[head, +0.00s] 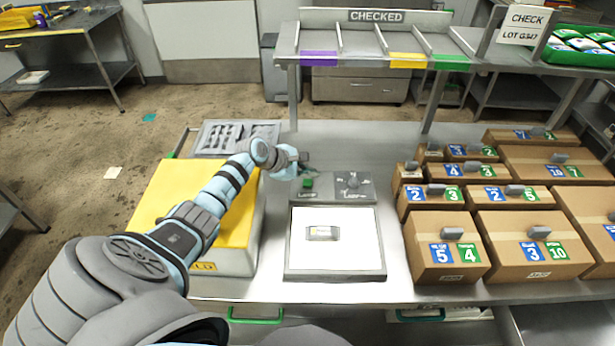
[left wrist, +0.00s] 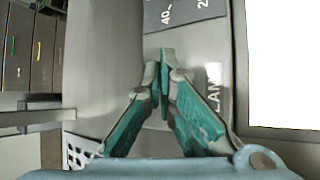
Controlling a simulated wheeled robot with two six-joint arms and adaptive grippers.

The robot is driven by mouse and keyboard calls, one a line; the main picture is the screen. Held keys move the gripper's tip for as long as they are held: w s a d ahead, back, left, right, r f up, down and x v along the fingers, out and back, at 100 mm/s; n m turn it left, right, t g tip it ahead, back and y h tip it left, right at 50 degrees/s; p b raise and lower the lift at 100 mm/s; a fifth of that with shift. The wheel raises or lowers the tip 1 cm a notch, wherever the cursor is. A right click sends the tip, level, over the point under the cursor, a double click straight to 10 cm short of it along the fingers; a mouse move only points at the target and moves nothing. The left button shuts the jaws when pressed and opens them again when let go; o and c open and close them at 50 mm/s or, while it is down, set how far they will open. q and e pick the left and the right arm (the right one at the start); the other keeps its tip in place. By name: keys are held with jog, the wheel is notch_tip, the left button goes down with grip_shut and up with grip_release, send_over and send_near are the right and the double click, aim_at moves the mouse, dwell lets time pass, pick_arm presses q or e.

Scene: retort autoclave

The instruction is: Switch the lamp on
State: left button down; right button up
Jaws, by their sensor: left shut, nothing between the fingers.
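The grey control box (head: 333,188) stands behind the light panel (head: 360,268), with a green button (head: 308,183) over a lamp label on its left and a round dial (head: 353,180) on its right. The panel's face is bright white and a small labelled packet (head: 322,233) lies on it. My left gripper (head: 304,167) is shut and empty, right by the green button. In the left wrist view its teal fingertips (left wrist: 167,58) meet over the box, near the lamp lettering (left wrist: 214,90); the button is hidden there and contact cannot be told. My right gripper is out of view.
A yellow-topped box (head: 160,205) and a grey slotted tray (head: 215,137) stand left of the panel. Several cardboard cartons (head: 445,255) with numbered labels fill the right side. A shelf marked checked (head: 375,16) rises behind the table.

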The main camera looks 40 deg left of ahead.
aim_at(308, 184)
pick_arm(q)
jog(key=shift+f, duration=0.1)
notch_tip(308, 184, up, 3)
jog(key=p, duration=0.3)
jog(key=shift+f, duration=0.15)
jog(key=shift+r+b, duration=0.5)
jog(key=shift+r, duration=1.15)
